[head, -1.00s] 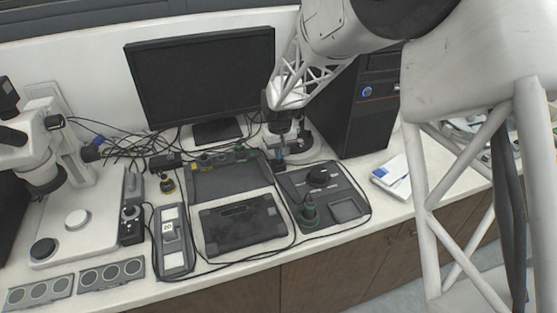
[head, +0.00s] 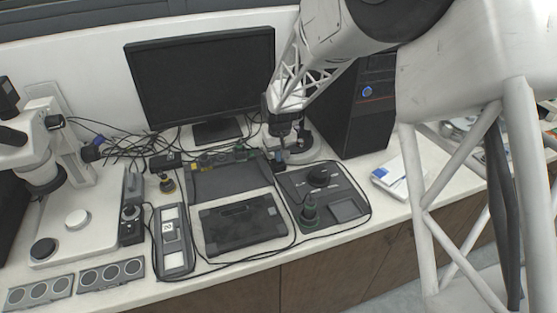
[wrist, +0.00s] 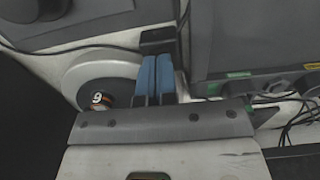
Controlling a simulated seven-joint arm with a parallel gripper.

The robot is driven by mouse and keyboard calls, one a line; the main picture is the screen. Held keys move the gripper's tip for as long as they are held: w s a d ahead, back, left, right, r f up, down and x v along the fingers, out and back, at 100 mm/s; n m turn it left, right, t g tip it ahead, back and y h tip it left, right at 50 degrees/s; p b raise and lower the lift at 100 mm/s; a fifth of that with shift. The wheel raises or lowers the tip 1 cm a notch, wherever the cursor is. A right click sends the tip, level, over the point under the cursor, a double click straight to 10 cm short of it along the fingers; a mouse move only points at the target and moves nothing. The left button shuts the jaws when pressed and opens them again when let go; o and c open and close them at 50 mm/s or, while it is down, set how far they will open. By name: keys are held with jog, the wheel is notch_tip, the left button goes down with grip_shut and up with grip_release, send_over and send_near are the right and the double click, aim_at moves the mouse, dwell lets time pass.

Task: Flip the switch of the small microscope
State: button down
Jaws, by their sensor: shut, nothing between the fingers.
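The small microscope (head: 303,143) stands between the monitor and the black computer tower, mostly hidden behind my gripper in the head view. In the wrist view a round pale base (wrist: 88,71), probably this microscope's, has a small dark knob marked 9 (wrist: 97,98) on it. My gripper (head: 279,163) points down just in front of the microscope. In the wrist view my gripper (wrist: 157,76) has its blue fingertips together, with nothing between them, right beside the round base. I cannot make out the switch, nor whether the fingertips touch anything.
A larger white microscope (head: 75,210) stands at the left. The monitor (head: 200,80) is behind, and the black tower (head: 365,110) is close on the right. A control unit (head: 325,195) and a dark flat case (head: 240,225) lie in front. Loose cables (head: 125,150) run behind.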

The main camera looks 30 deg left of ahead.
jog(key=shift+f, duration=0.5)
dwell(0.5)
jog(key=shift+r, duration=3.5)
